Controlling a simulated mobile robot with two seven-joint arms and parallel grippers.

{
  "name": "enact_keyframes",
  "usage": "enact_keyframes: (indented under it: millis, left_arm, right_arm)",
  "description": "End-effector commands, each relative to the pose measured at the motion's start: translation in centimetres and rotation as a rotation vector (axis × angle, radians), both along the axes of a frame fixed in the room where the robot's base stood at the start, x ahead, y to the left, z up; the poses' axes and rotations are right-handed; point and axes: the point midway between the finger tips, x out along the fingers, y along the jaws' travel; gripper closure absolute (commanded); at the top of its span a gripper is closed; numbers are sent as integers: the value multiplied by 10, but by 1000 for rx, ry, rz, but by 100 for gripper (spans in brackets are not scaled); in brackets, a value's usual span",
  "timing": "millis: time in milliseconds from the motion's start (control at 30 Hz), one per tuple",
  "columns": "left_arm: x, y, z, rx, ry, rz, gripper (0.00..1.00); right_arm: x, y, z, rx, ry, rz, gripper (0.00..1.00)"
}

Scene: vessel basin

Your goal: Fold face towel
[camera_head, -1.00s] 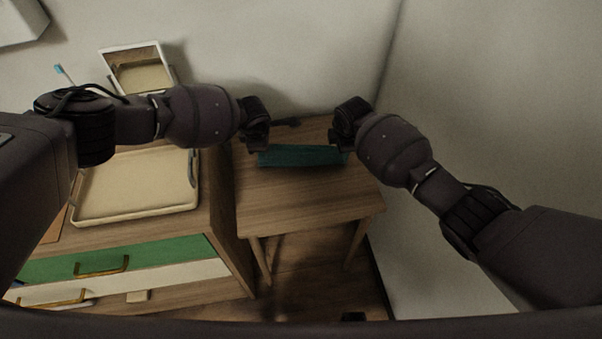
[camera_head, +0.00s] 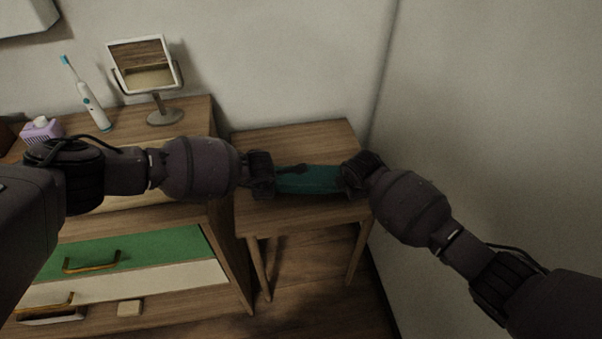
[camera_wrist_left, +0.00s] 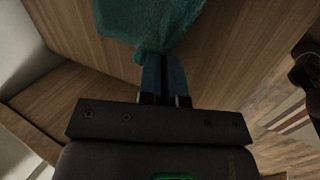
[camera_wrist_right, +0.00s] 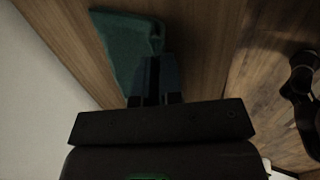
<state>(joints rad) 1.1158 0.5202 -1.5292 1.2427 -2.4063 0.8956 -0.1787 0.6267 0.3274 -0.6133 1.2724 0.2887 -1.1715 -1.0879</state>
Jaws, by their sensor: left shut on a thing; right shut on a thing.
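A teal face towel (camera_head: 307,180) is stretched between my two grippers over the small wooden table. My left gripper (camera_head: 273,177) is shut on the towel's left end; in the left wrist view the cloth (camera_wrist_left: 150,18) bunches at the fingertips (camera_wrist_left: 160,58). My right gripper (camera_head: 345,177) is shut on the towel's right end; in the right wrist view the towel (camera_wrist_right: 127,45) runs out flat from the fingertips (camera_wrist_right: 154,60). I cannot tell how much of the cloth touches the tabletop.
The small table (camera_head: 290,143) has bare wood behind the towel. A dresser to its left has a green drawer (camera_head: 140,255) and carries a mirror (camera_head: 143,65), an electric toothbrush (camera_head: 92,103) and a purple dispenser (camera_head: 41,129). A wall (camera_head: 480,100) bounds the right side.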

Motion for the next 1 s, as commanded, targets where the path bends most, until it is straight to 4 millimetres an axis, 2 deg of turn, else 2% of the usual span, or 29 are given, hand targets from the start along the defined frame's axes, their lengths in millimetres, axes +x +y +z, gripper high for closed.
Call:
enact_keyframes:
  millis: [100, 467, 500, 733, 767, 1000]
  left_arm:
    - [0, -1, -7, 0, -9, 0, 100]
    - [1, -1, -6, 0, -19, 1, 100]
    - [1, -1, -6, 0, -19, 0, 91]
    - [0, -1, -6, 0, -18, 0, 56]
    - [0, -1, -6, 0, -18, 0, 53]
    - [0, -1, -6, -1, -18, 0, 53]
  right_arm:
    - [0, -1, -8, -2, -9, 1, 100]
    - [1, -2, -6, -1, -18, 2, 100]
    - [0, -2, -6, -1, -18, 2, 90]
    - [0, -2, -6, -1, -18, 1, 55]
    - [0, -1, -6, 0, -18, 1, 53]
    - [0, -2, -6, 0, -18, 1, 53]
